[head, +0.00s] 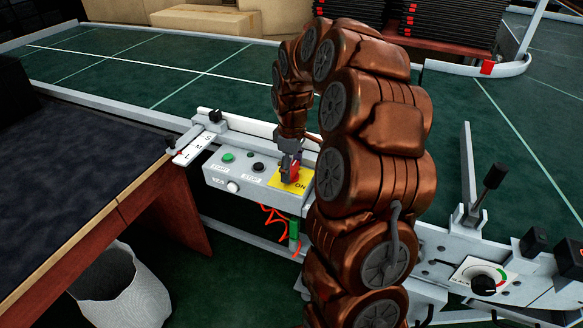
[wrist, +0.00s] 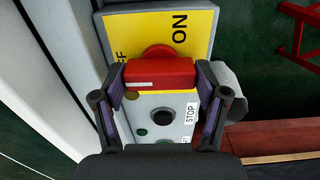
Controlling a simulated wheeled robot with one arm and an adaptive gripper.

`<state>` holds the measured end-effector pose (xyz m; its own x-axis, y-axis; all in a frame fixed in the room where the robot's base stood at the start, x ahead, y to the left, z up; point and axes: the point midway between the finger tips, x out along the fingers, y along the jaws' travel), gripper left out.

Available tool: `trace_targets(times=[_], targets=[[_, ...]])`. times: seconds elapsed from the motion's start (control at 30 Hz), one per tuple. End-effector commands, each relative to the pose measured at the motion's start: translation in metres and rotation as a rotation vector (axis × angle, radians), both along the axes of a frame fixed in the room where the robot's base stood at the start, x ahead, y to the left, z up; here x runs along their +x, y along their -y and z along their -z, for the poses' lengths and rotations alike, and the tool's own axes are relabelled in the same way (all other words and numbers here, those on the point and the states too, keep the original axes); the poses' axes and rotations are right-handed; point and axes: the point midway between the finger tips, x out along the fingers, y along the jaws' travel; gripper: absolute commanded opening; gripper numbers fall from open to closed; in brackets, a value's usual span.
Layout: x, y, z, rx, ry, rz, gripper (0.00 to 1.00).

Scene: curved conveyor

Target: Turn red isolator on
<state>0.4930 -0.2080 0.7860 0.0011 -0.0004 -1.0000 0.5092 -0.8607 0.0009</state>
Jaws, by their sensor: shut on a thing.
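The red isolator (head: 293,171) is a red rotary handle on a yellow plate (head: 277,184) at the right end of a grey control box. In the wrist view the red isolator (wrist: 160,72) lies crosswise between both fingers, with a short pale line on its left part. The yellow plate (wrist: 203,38) shows "ON" at upper right and part of "OFF" at left. My gripper (wrist: 161,78) is shut on the handle. In the head view my gripper (head: 289,156) comes down on it from above and partly hides it.
The grey control box (head: 215,176) also carries a green button (head: 228,158), a black button (head: 258,167) and a white knob (head: 233,186). A green conveyor (head: 110,62) runs behind. A dark-topped table (head: 70,150) stands left, above a white bin (head: 125,290). A black lever (head: 490,180) rises at right.

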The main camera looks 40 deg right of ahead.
Motion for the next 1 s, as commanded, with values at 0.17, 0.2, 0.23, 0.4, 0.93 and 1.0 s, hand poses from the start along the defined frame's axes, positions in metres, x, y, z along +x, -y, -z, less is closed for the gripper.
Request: trace_targets(times=[0.17, 0.2, 0.23, 0.4, 0.93, 1.0], targets=[[-0.0007, -0.0006, 0.0016, 0.002, -0.004, 0.05, 0.38], [-0.0008, -0.0006, 0.0018, 0.003, -0.004, 0.069, 0.38], [-0.0007, -0.0005, 0.0019, 0.003, -0.004, 0.086, 0.38], [-0.0008, -0.0004, 0.0025, 0.001, -0.005, 0.208, 0.38], [-0.0006, 0.0001, 0.0022, 0.001, -0.003, 0.709, 0.38], [-0.0004, -0.0001, 0.002, 0.0, -0.003, 0.776, 0.38]])
